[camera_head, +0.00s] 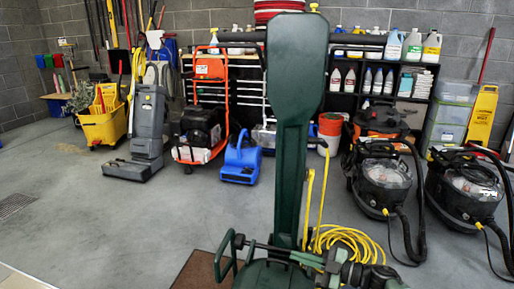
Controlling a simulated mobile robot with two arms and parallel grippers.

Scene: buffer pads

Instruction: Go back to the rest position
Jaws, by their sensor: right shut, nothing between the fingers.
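My right gripper (327,264) is low in the picture, right of the middle, with its arm coming in from the lower right. It is shut and empty, close to the base of a dark green upright floor machine (293,130) with black side handles. I cannot tell whether it touches the machine. A green loop-shaped frame (226,258) shows left of it. My left gripper is not in view.
A yellow cord (352,238) lies coiled behind my gripper. Two black vacuums (384,182) (468,188) with hoses stand at the right. A blue blower (240,160), orange machine (203,125) and yellow mop bucket (103,125) stand behind. The left floor is clear.

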